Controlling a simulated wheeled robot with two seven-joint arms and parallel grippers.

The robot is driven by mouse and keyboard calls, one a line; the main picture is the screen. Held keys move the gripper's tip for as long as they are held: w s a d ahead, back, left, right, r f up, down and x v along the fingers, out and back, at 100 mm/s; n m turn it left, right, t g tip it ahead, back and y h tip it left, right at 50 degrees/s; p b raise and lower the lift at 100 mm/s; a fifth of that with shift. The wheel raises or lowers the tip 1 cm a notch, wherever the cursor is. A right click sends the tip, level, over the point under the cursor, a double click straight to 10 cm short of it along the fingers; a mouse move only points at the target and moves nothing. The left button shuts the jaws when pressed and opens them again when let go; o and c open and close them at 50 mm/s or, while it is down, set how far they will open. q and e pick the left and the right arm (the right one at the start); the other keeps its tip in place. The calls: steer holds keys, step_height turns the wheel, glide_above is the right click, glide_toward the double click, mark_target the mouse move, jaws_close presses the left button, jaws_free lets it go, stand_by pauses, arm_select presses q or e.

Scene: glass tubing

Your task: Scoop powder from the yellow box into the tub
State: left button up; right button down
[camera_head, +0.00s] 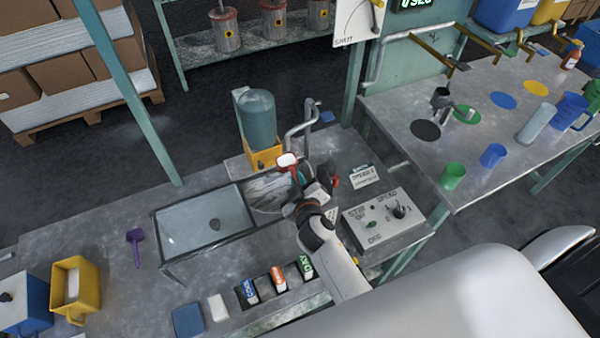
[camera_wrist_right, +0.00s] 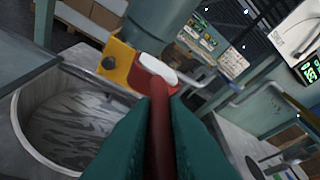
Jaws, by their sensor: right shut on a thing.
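My right gripper (camera_head: 300,178) is shut on the handle of a red scoop (camera_head: 293,167). In the right wrist view the dark red handle (camera_wrist_right: 160,120) lies between the teal fingers, and the scoop bowl (camera_wrist_right: 146,68) holds white powder (camera_wrist_right: 158,75). The scoop is above the far right side of the round metal tub (camera_head: 258,207), which is partly hidden by my arm. The tub (camera_wrist_right: 15,120) shows a streaky grey-white inside. The yellow box (camera_head: 94,285), with white in its opening, stands at the bench's left end. My left gripper is not in view.
A blue-green tank on a yellow base (camera_head: 264,152) and a bent pipe stand behind the tub. A rectangular basin (camera_head: 160,222) adjoins it left. A purple scoop (camera_head: 136,236), a blue box (camera_head: 20,316) and a control box (camera_head: 385,217) are on the bench.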

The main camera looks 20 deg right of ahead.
steer(key=shift+a+f+b, duration=0.15)
steer(key=shift+f+b, duration=0.25)
steer(key=shift+f, duration=0.05)
step_height(320, 180, down, 7)
steer(key=a+n+t+b, duration=0.1)
steer(key=n+t+b, duration=0.2)
steer(key=n+b, duration=0.7)
steer(key=a+n+t+h+b, duration=0.1)
steer(key=n+t+b, duration=0.3)
steer(key=n+b, duration=0.7)
steer(key=shift+a+n, duration=0.3)
steer(key=shift+a, duration=0.15)
steer(key=shift+r, duration=0.1)
stand_by(0.7)
